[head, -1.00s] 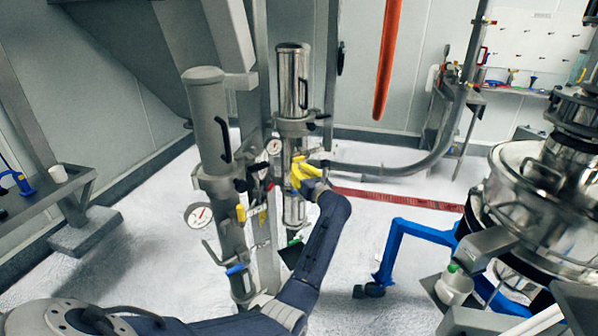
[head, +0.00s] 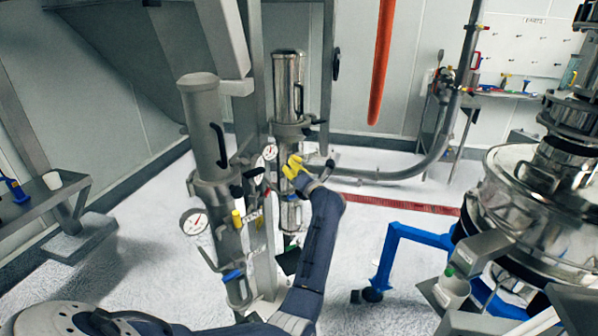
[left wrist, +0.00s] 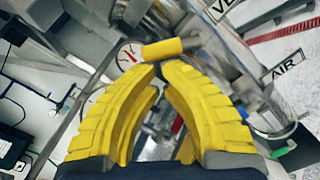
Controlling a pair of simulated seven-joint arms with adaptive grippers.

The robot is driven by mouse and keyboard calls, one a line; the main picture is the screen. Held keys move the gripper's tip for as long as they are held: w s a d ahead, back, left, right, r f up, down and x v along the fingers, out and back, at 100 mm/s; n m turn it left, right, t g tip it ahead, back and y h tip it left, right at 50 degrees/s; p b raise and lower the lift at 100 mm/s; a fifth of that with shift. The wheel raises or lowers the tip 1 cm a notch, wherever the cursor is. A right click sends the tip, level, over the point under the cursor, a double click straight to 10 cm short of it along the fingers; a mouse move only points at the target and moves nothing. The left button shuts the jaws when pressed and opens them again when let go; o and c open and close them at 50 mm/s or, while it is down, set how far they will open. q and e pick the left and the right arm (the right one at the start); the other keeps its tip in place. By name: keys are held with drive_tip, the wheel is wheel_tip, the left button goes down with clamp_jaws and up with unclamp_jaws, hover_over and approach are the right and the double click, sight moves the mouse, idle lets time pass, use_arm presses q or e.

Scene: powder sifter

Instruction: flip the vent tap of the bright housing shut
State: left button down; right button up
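The bright housing (head: 287,88) is a shiny upright metal cylinder beside a duller grey housing (head: 205,125) in the head view. My left gripper (head: 291,164) is in front of the bright housing's lower part, right of its small gauge (head: 270,152). In the left wrist view, the yellow fingers (left wrist: 160,64) come together at the tips with nothing visible held between them. A yellow tap handle (left wrist: 163,48) lies across just beyond the fingertips; whether they touch it I cannot tell. In the head view I cannot separate this handle from the yellow fingers. My right gripper is out of view.
The dull housing carries a yellow handle (head: 237,218), a gauge (head: 194,221) and a blue lever (head: 232,275). A grey pipe (head: 400,170) runs right of the bright housing. A blue wheeled frame (head: 392,245) and the shiny sifter (head: 525,190) stand at right.

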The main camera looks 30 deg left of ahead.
sight(295, 157)
use_arm(q)
drive_tip(key=r+m, duration=0.1)
drive_tip(key=m, duration=0.1)
drive_tip(key=w+r+m, duration=0.1)
drive_tip(key=m, duration=0.2)
drive_tip(key=r+m, duration=0.1)
drive_tip(key=m, duration=0.1)
drive_tip(key=shift+w+d+r, duration=0.15)
drive_tip(key=shift+d+r, duration=0.1)
drive_tip(key=shift+d, duration=0.05)
drive_tip(key=shift+w+d+r+m, duration=0.1)
drive_tip(key=shift+w+r+m, duration=0.15)
drive_tip(key=shift+m, duration=0.45)
drive_tip(key=shift+w+d+r, duration=0.1)
drive_tip(key=shift+w+r, duration=0.05)
drive_tip(key=shift+r, duration=0.05)
idle(1.2)
idle(0.3)
drive_tip(key=v, duration=0.7)
drive_tip(key=shift+d, duration=0.2)
idle(0.4)
